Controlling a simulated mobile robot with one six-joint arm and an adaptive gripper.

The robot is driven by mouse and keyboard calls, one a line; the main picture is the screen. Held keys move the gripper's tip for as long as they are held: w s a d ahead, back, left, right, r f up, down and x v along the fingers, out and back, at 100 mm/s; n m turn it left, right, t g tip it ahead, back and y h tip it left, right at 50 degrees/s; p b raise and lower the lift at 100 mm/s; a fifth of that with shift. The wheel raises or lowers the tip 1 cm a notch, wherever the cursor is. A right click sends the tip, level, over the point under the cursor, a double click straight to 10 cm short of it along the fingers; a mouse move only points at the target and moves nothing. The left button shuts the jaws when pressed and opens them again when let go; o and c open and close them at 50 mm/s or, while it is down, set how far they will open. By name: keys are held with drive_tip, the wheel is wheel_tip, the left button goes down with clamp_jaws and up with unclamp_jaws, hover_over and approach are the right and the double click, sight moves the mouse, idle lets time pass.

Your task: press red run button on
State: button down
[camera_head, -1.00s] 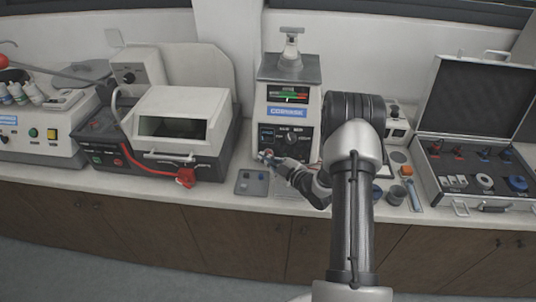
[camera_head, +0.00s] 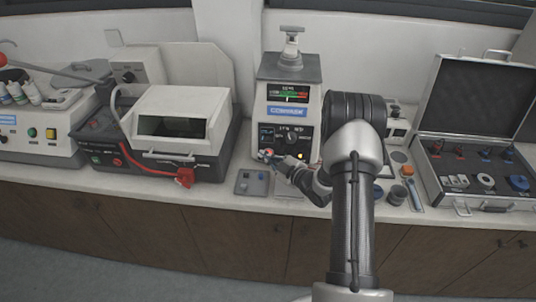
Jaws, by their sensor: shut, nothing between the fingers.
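The mounting press (camera_head: 262,92) stands in the middle of the bench, with a gauge, a blue label, a small display and a dark knob on its front. A small red spot, apparently the red run button (camera_head: 268,153), shows low on the left of its front panel. My gripper (camera_head: 270,157) is shut and empty, with its tips right at the button and partly covering it. I cannot tell whether they touch it. A small yellow-orange light (camera_head: 301,156) glows at the lower right of the panel.
A boxy machine with a red hose (camera_head: 185,176) stands to the left. A small grey plate with knobs (camera_head: 252,184) lies in front of the press. An open case (camera_head: 468,192) and small cups stand to the right.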

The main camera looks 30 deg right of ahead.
drive_tip(key=shift+s, duration=0.1)
drive_tip(key=shift+s+a+r, duration=0.1)
drive_tip(key=shift+s+a, duration=0.1)
drive_tip(key=s+a+r, duration=0.1)
drive_tip(key=s+a, duration=0.2)
drive_tip(key=s, duration=0.2)
drive_tip(key=shift+a, duration=0.15)
idle(0.4)
idle(0.3)
wheel_tip(320, 180, up, 8)
drive_tip(key=w+m+g+h, duration=0.1)
drive_tip(key=w+g+h, duration=0.1)
drive_tip(key=g+h, duration=0.1)
drive_tip(key=s+a+r+m+g+h, duration=0.35)
drive_tip(key=s+r, duration=0.35)
drive_tip(key=r, duration=0.3)
drive_tip(key=s+a+r+m+g+y, duration=0.1)
drive_tip(key=s+a, duration=0.3)
drive_tip(key=s, duration=0.4)
drive_tip(key=s+a+r+m+g+y, duration=0.1)
drive_tip(key=s+a+r+m+g, duration=0.1)
drive_tip(key=s, duration=0.7)
drive_tip(key=s+a+r+m+g+y, duration=0.1)
drive_tip(key=s+a+m, duration=0.2)
drive_tip(key=s, duration=0.6)
drive_tip(key=a, duration=0.2)
drive_tip(key=shift+s+a+r, duration=0.2)
drive_tip(key=shift+a+r, duration=0.1)
